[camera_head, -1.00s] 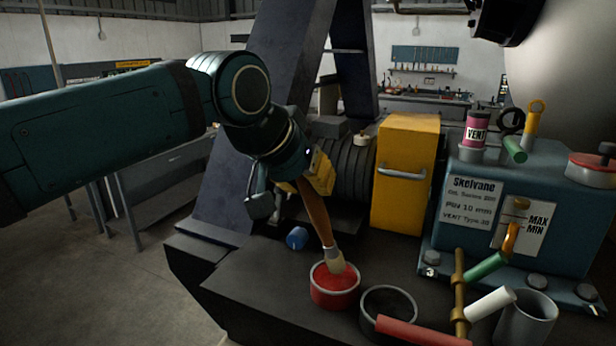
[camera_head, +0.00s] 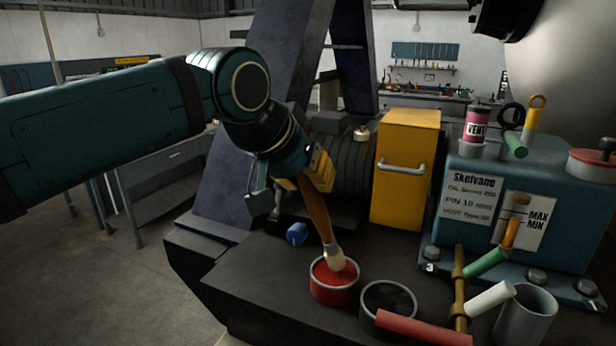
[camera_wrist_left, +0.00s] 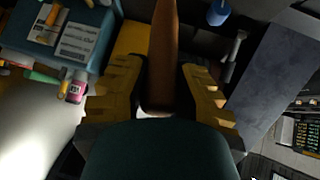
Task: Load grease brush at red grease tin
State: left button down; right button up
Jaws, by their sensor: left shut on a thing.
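The grease brush (camera_head: 316,215) has a long brown handle and a pale ferrule and tip. My left gripper (camera_head: 304,181) is shut on its handle in the head view. The brush hangs tilted, with its tip (camera_head: 334,257) at the opening of the red grease tin (camera_head: 334,287). I cannot tell how deep the tip sits in the red grease. In the left wrist view the brown handle (camera_wrist_left: 163,50) runs between the yellow finger pads of the left gripper (camera_wrist_left: 162,90). The tin does not show there. My right gripper is not in view.
A dark open tin (camera_head: 388,304) stands right beside the red tin. A brass valve bar (camera_head: 459,285) with coloured handles and a grey cup (camera_head: 526,318) are at the right front. A yellow box (camera_head: 404,170) and a teal unit (camera_head: 545,215) stand behind. A blue knob (camera_head: 297,234) lies left.

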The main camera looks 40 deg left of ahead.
pick_arm(q)
jog(key=shift+f+b, duration=0.5)
jog(key=shift+f, duration=0.1)
dwell(1.5)
jog(key=shift+r+p, duration=2.7)
jog(key=shift+r, duration=0.85)
